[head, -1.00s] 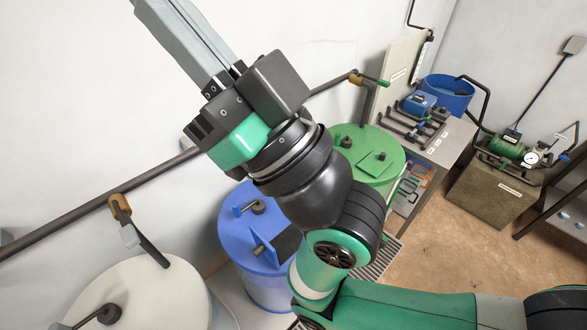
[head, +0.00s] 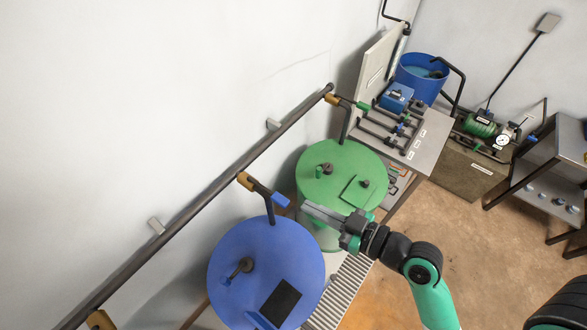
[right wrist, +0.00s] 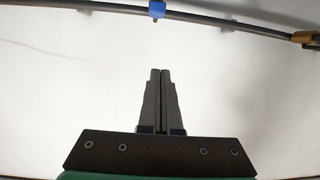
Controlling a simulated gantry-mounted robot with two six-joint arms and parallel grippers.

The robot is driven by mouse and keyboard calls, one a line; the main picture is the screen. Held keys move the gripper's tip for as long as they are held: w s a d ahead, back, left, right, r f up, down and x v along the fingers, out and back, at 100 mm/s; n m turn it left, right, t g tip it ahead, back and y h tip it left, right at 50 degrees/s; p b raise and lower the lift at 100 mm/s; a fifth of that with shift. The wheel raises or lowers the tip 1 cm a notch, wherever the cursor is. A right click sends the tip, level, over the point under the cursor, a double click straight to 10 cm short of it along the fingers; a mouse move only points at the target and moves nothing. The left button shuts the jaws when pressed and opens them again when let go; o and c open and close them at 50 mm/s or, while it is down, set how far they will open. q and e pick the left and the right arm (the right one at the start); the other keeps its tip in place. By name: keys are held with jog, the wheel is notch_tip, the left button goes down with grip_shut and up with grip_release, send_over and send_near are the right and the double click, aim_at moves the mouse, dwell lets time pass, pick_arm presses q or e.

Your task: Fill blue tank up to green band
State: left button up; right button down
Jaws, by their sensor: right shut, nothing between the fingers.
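The blue tank (head: 232,295) stands at the lower centre of the head view, seen from above. Its lid has a dark square opening with a raised blue flap (head: 260,321) beside it. Above the lid, a yellow valve body (head: 246,181) with a blue handle (head: 280,199) sits on the wall pipe; a dark spout runs down to the tank. A blue handle (right wrist: 157,9) also shows in the right wrist view. No green band or water level is visible on the tank. My right gripper (head: 306,208) is shut and empty, just right of the handle, apart from the wall. My left gripper is out of view.
The green tank (head: 325,160) stands behind the blue one, under its own green-handled valve (head: 363,106). A bench (head: 430,140) holds a blue box and dark pipework. Beyond are a blue barrel (head: 408,72) and a green pump (head: 480,125).

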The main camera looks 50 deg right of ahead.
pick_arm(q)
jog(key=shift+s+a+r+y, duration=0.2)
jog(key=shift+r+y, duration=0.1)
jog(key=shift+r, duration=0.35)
pick_arm(e)
jog(key=shift+s+d+f+m+h, duration=0.1)
jog(key=shift+s+d+m+h, duration=0.1)
jog(key=shift+s, duration=0.2)
jog(key=shift+s+d+m+h, duration=0.15)
jog(key=shift+s+m+h, duration=0.05)
jog(key=shift+s, duration=0.15)
jog(key=b+x, duration=0.3)
jog(key=x, duration=0.6)
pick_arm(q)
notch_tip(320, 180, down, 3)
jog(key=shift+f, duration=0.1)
pick_arm(e)
send_near(266, 191)
jog(key=shift+w+d+r, duration=0.1)
jog(key=shift+w, duration=0.5)
jog(key=shift+w+d+r, duration=0.1)
jog(key=shift+w, duration=0.55)
